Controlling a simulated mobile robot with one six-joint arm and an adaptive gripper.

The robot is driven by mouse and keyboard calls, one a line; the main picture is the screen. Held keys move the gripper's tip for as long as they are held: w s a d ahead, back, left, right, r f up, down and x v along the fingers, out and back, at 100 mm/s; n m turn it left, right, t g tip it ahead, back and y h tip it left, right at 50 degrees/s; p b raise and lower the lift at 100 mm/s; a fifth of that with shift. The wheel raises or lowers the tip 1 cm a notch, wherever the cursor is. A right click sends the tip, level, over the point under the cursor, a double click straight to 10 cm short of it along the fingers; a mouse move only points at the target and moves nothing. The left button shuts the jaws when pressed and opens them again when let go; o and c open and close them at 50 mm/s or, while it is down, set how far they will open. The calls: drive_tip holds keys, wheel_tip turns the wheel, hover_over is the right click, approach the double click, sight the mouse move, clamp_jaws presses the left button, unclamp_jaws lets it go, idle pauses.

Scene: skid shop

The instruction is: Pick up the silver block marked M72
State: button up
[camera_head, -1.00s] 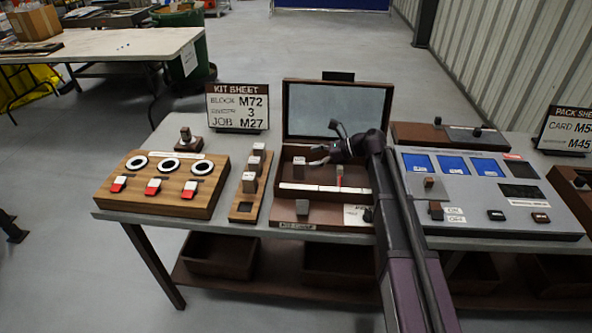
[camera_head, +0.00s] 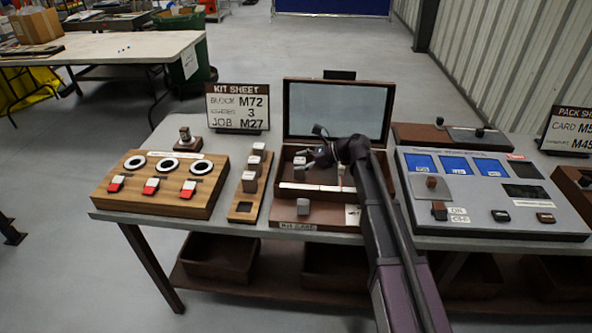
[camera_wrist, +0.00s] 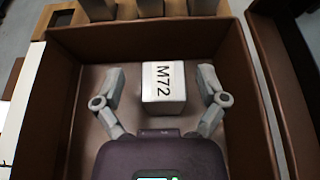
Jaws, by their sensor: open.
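The silver block marked M72 (camera_wrist: 164,88) stands in a brown compartment of the kit case, its label facing up in the wrist view. My gripper (camera_wrist: 161,88) is open, with one finger on each side of the block and a gap on both sides. In the head view my gripper (camera_head: 312,160) is over the left part of the open kit case (camera_head: 325,222). The block (camera_head: 299,161) shows there beside the fingers, partly hidden.
The compartment walls (camera_wrist: 232,80) rise close around the fingers. A wooden rack (camera_head: 243,208) with several blocks stands left of the case. The kit sheet sign (camera_head: 238,107) reads block M72. A grey control panel (camera_head: 480,215) is on the right.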

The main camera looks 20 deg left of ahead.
sight(299, 161)
idle(0.4)
clamp_jaws()
drive_tip(key=shift+r, duration=0.15)
wheel_tip(299, 161, up, 10)
drive_tip(key=p, duration=1)
idle(0.8)
